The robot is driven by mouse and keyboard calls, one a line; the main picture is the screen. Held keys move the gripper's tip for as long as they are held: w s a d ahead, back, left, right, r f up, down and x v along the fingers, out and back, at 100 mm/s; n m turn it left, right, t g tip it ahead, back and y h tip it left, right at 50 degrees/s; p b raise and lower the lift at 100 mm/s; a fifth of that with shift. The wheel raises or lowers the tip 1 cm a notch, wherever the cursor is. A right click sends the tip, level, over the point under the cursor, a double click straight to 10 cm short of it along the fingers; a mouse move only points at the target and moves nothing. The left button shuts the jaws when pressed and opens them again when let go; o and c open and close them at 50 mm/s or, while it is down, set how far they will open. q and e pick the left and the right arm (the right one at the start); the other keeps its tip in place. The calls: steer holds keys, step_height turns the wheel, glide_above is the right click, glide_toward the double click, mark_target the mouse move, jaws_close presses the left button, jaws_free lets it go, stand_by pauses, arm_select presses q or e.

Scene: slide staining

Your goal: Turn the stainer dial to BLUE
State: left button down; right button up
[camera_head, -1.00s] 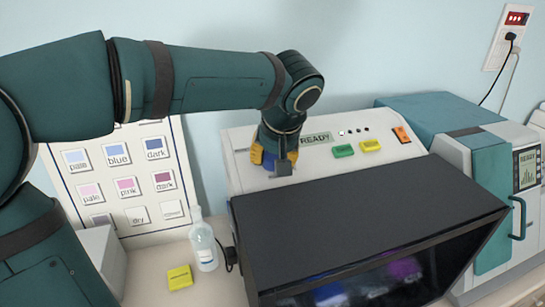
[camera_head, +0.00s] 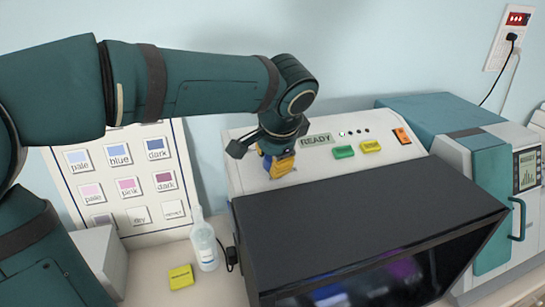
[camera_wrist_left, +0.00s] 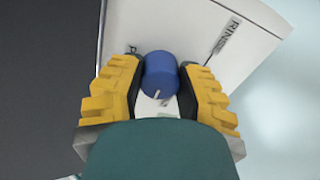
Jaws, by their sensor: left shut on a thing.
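The stainer (camera_head: 240,180) is a white machine with a sloped control panel behind a black hood. Its dial (camera_wrist_left: 160,72) is a blue round knob with a white pointer line, which lies toward the bottom of the left wrist view. My left gripper (camera_wrist_left: 161,70) has yellow-padded fingers closed on both sides of the dial. In the head view this gripper (camera_head: 279,163) is at the left part of the panel and mostly covers the dial. Panel labels show only in part, one reading "RIN" (camera_wrist_left: 227,35); a BLUE label cannot be made out. My right gripper is out of view.
The panel has a READY display (camera_head: 316,140), a green button (camera_head: 343,152), a yellow button (camera_head: 371,147) and an orange switch (camera_head: 402,136). The black hood (camera_head: 360,220) is close in front. A colour chart (camera_head: 125,175) and a bottle (camera_head: 204,245) stand left.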

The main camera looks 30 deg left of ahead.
arm_select(q)
steer(key=m, duration=0.5)
steer(key=shift+f+m, duration=0.1)
steer(key=shift+m, duration=0.3)
stand_by(0.4)
steer(key=c, duration=0.5)
jaws_free()
steer(key=shift+c, duration=0.2)
steer(key=v, duration=1.2)
steer(key=shift+a, duration=0.2)
steer(key=shift+s, duration=0.1)
